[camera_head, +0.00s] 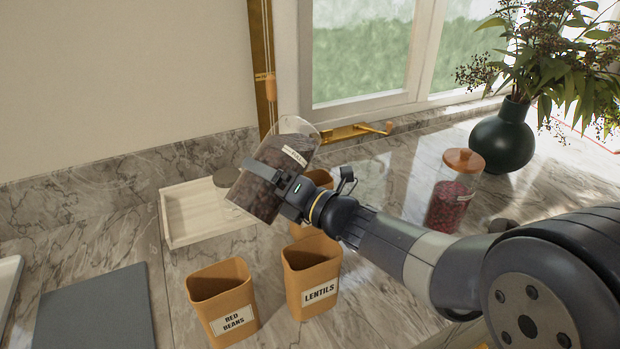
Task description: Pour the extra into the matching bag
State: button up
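My gripper (275,181) is shut on a clear jar (257,196) of dark contents. It holds the jar tilted, up in the air above the counter, with its rounded end at the upper right. The jar's small white label is too small to read. An orange-brown bag marked RED BEANS (221,303) and one marked LENTILS (312,276) stand upright in front, below the jar. Another orange-brown bag (318,178) shows partly behind my gripper; its label is hidden. A second jar (449,203) of red contents with an orange-brown lid stands at the right.
A dark grey board (97,311) lies at the front left. A dark green vase (502,140) with leafy branches stands by the window at back right.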

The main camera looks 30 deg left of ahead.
jog(key=shift+s+r+m+p, duration=0.15)
jog(key=shift+r+m+p, duration=0.1)
jog(key=shift+m+p, duration=0.5)
jog(key=shift+s+r+m+p, duration=0.1)
jog(key=shift+r+m+p, duration=0.15)
jog(key=shift+m+p, duration=0.5)
dwell(3.5)
jog(key=shift+w+r+m+p, duration=0.1)
jog(key=shift+r+m+p, duration=0.05)
jog(key=shift+m+p, duration=0.4)
dwell(2.5)
